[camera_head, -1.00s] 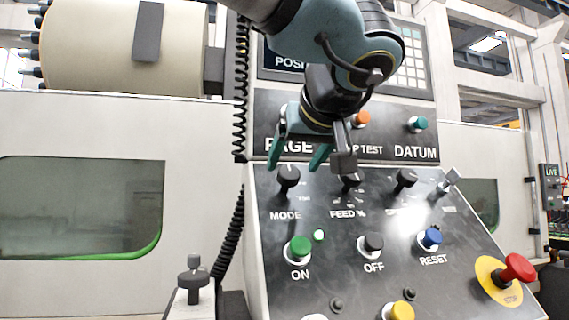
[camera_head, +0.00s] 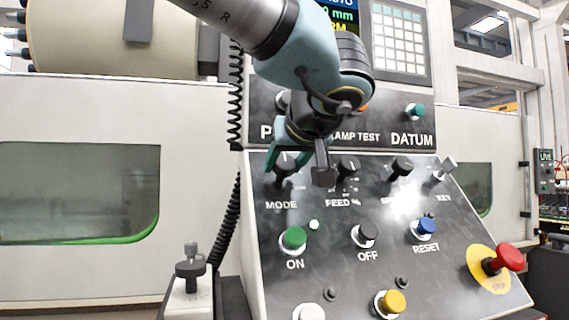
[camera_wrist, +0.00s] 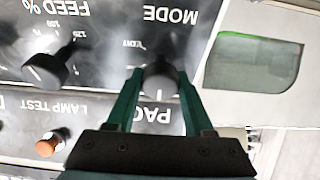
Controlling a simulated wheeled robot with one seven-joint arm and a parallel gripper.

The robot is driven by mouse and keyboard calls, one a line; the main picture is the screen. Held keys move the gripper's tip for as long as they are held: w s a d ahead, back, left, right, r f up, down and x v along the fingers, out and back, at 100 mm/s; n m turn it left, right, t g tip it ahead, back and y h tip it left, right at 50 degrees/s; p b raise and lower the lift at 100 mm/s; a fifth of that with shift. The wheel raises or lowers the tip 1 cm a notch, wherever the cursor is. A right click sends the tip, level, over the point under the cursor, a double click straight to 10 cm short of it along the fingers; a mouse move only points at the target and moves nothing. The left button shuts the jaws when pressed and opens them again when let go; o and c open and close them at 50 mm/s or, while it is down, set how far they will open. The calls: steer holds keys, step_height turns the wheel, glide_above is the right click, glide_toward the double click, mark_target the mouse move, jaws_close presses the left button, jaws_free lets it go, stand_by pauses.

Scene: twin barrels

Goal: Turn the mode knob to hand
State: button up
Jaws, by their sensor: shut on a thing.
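The mode knob (camera_head: 285,164) is a black knob above the MODE label on the sloped control panel (camera_head: 330,262), partly hidden by my gripper in the head view. My gripper (camera_head: 286,160) has teal fingers reaching down to this knob. In the wrist view the fingers of my gripper (camera_wrist: 160,80) stand on both sides of the mode knob (camera_wrist: 160,82) and are shut on it. A small mark text sits beside the knob near its lower right in the head view; I cannot read the knob's pointer position clearly.
The feed knob (camera_head: 348,166) is close to the right of my gripper. Below are the green ON button (camera_head: 293,238), black OFF button (camera_head: 365,234) and blue RESET button (camera_head: 426,228). A red stop button (camera_head: 508,257) is at the right. A coiled black cable (camera_head: 228,220) hangs at the panel's left edge.

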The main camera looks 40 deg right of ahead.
jaws_close()
steer(key=shift+f+m+b, duration=0.1)
steer(key=shift+m+b, duration=0.2)
steer(key=shift+b, duration=0.25)
steer(key=shift+f+m+h+b, duration=0.1)
steer(key=shift+m+h+b, duration=0.3)
steer(key=shift+m+b, duration=0.3)
steer(key=m+g+b, duration=0.1)
steer(key=m+b, duration=0.2)
steer(key=shift+m+h, duration=0.4)
steer(key=m, duration=0.3)
steer(key=shift+r+m+g+h+b, duration=0.2)
steer(key=shift+m+g+h+b, duration=0.1)
steer(key=shift+m+g+b, duration=0.1)
steer(key=shift+s+d+m+g+p, duration=0.1)
steer(key=shift+m+g+p, duration=0.35)
steer(key=shift+m, duration=1.35)
